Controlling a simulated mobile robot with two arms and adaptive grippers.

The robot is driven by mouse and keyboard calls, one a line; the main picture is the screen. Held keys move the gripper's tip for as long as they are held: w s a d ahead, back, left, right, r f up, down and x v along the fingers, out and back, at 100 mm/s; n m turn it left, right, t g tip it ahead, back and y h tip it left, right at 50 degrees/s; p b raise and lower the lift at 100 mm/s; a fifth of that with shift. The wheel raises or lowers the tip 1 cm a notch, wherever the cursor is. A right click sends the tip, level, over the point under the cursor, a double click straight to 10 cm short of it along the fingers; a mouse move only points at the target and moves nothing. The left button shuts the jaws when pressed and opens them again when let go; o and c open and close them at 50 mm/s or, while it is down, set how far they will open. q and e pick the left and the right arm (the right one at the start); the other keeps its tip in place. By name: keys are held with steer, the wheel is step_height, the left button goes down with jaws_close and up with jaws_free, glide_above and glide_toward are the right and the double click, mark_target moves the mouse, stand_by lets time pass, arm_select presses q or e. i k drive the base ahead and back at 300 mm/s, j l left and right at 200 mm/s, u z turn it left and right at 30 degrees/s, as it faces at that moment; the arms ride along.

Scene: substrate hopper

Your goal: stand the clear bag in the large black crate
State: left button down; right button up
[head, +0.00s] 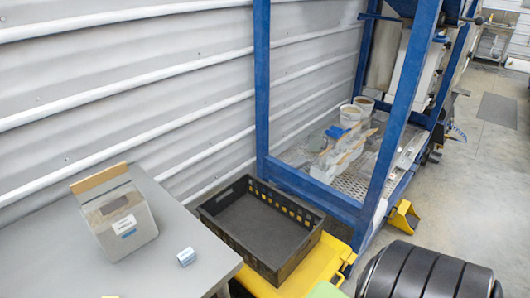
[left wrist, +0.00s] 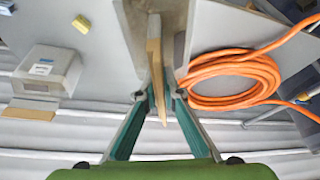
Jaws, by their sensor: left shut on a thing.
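In the left wrist view my left gripper (left wrist: 158,98) is shut on the brown top strip (left wrist: 154,55) of a pale grey bag (left wrist: 128,22), seen edge-on from above. I cannot tell whether the bag's base touches the grey table. A second greyish bag (head: 122,226) with a brown top strip and a blue-and-white label stands on the table in the head view; it also shows in the left wrist view (left wrist: 50,72). The large black crate (head: 283,266) looks empty and sits beside the table.
The grey table (head: 60,260) holds a small blue-and-white block (head: 186,256). An orange cable coil (left wrist: 232,98) lies near the held bag. The crate rests on a yellow platform (head: 318,264), against a blue frame (head: 262,80) and a corrugated wall (head: 120,80).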

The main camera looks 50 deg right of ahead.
mark_target(273, 241)
steer(key=k+z, duration=0.15)
steer(key=z, duration=0.7)
steer(key=i+l+z, duration=0.4)
steer(key=z, duration=0.25)
steer(key=i+l, duration=0.55)
steer(key=i, duration=0.05)
